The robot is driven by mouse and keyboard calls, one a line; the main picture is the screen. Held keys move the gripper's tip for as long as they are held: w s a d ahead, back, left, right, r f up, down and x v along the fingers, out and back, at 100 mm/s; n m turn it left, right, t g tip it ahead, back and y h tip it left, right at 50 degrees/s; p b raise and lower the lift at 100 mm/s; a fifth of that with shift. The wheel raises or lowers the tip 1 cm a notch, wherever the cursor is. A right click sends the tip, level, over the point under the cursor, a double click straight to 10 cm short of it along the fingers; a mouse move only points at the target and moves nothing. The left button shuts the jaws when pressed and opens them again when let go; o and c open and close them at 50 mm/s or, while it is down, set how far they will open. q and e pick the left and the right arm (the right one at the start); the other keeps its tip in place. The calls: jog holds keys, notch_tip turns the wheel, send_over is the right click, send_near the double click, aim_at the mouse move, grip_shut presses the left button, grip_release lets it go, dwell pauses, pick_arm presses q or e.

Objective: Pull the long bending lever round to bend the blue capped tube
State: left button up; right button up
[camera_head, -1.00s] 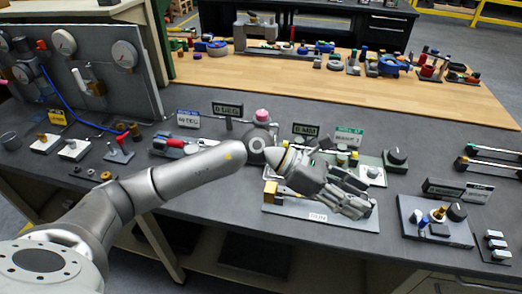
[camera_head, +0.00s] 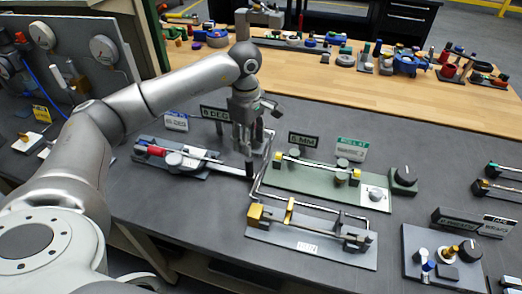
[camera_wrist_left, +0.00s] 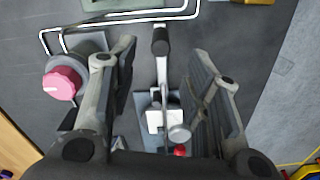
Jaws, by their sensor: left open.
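The bender (camera_head: 183,160) sits on the table left of centre, with a red part at its left end. Its long lever (camera_head: 222,165) reaches right to a black grip (camera_head: 249,170). My left gripper (camera_head: 250,142) is open, pointing down above the grip end. In the left wrist view the lever's black grip (camera_wrist_left: 160,42) lies between the open fingers (camera_wrist_left: 155,68), lower than them, and no contact shows. The bender base (camera_wrist_left: 160,118) and a red part (camera_wrist_left: 180,151) lie towards the bottom there. I cannot make out the blue capped tube. My right gripper is not in view.
A thin bent metal rod (camera_head: 261,168) stands close right of the lever grip. A pink knob (camera_wrist_left: 62,82) is beside the left finger in the wrist view. A green plate (camera_head: 300,183) and a grey fixture (camera_head: 320,246) lie to the right.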

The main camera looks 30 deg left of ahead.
aim_at(249, 159)
pick_arm(q)
jog(key=shift+w+a, duration=0.15)
jog(key=shift+w, duration=0.25)
jog(key=shift+f, duration=0.2)
jog(key=f, duration=0.1)
jog(key=s+f+p, duration=0.1)
jog(key=f, duration=0.1)
jog(key=f+p, duration=0.1)
jog(key=f, duration=0.1)
jog(key=shift+s, duration=0.25)
jog(key=f, duration=0.2)
jog(key=f+p, duration=0.1)
jog(key=shift+w, duration=0.25)
jog(key=shift+f, duration=0.95)
jog(key=c, duration=0.5)
grip_shut()
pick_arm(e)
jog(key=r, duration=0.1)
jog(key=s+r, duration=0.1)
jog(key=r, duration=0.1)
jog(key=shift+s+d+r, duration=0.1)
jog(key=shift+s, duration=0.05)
